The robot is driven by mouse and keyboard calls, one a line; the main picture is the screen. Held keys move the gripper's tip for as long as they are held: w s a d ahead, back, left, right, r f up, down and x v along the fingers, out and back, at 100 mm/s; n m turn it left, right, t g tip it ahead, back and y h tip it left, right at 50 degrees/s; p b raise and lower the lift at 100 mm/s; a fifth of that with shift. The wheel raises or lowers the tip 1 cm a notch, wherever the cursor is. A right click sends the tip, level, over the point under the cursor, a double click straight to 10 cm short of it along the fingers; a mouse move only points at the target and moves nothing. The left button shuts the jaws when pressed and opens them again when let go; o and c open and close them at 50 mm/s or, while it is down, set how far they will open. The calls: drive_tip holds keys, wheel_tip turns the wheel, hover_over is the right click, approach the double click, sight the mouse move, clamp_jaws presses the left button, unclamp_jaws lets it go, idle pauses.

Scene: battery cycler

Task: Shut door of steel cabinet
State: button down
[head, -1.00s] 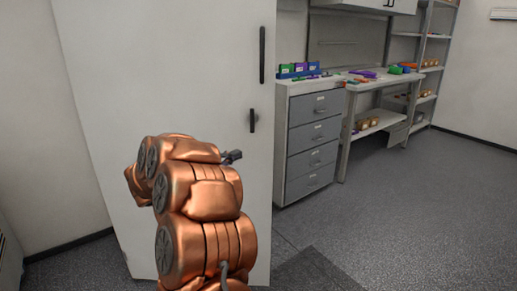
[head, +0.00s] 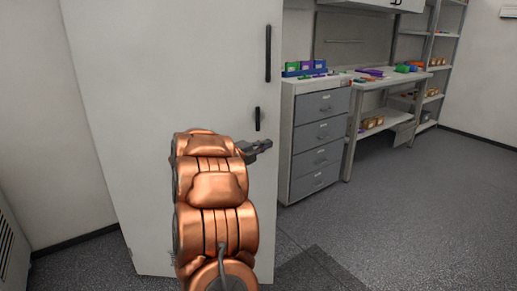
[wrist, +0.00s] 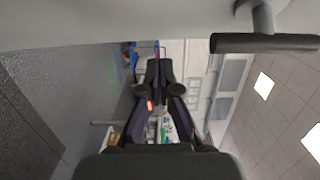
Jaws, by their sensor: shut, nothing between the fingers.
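The steel cabinet door (head: 180,75) is a tall, plain pale panel filling the left of the head view. A long black bar handle (head: 268,54) and a shorter black handle (head: 257,119) sit near its right edge. No cabinet interior shows, so I cannot tell how far the door stands open. My gripper (head: 268,145) is shut and empty, just below the shorter handle near the door's right edge; contact cannot be told. In the wrist view my gripper (wrist: 155,72) points past the pale panel (wrist: 100,20), with a black handle (wrist: 265,43) at upper right.
A grey drawer unit (head: 318,140) stands right of the door, beside a workbench (head: 375,82) with coloured items. Open shelves (head: 432,70) stand at the back right. Grey floor (head: 420,210) is clear at right. A wall is at left.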

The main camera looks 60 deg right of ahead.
sight(272, 138)
drive_tip(key=shift+w+d, duration=0.35)
drive_tip(key=shift+d, duration=0.4)
drive_tip(key=shift+w+d, duration=0.35)
drive_tip(key=shift+d, duration=0.4)
